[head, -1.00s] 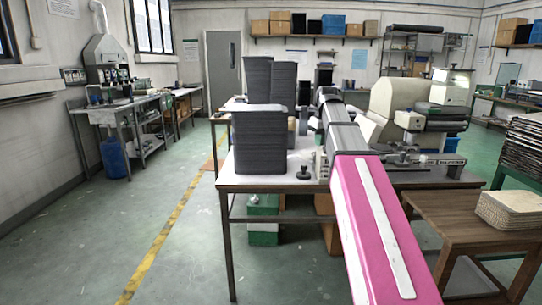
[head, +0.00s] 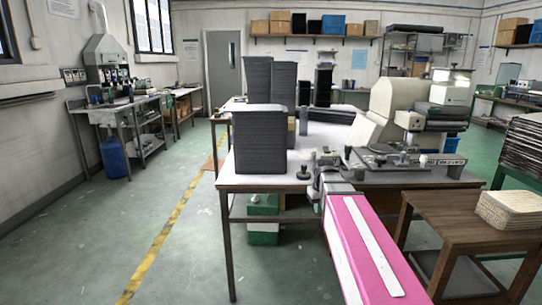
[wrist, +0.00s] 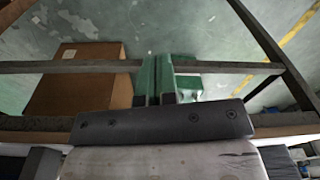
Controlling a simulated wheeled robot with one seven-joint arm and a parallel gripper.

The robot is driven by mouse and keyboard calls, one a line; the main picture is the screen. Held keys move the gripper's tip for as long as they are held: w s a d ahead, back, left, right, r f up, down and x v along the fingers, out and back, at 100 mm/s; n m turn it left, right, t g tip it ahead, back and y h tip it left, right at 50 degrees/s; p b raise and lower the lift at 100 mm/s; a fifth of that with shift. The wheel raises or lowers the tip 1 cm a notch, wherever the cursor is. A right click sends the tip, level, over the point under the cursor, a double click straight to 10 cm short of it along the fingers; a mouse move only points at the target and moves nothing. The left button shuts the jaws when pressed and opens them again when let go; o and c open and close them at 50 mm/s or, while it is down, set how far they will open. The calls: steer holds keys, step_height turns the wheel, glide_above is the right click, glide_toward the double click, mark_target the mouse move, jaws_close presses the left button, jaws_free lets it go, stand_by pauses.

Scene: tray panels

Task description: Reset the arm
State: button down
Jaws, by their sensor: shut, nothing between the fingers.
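My gripper (wrist: 155,80) is in the wrist view, its two narrow fingers together and nothing held between them. The wrist view looks down past the table's metal frame (wrist: 60,67) at the floor. In the head view my pink arm with its white stripe rises from the lower right to the table's front edge.
The table (head: 255,184) carries stacks of black trays (head: 259,141) and a grey machine (head: 410,174). Below it are a brown box (wrist: 75,85) and a green box (head: 263,232). A wooden stool (head: 455,222) stands at right. The left aisle is clear.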

steer(key=s+f+m, duration=0.2)
steer(key=s+f, duration=1.1)
steer(key=f, duration=0.4)
steer(key=shift+s+f+m+g, duration=0.3)
steer(key=shift+s, duration=0.05)
steer(key=shift+w, duration=0.1)
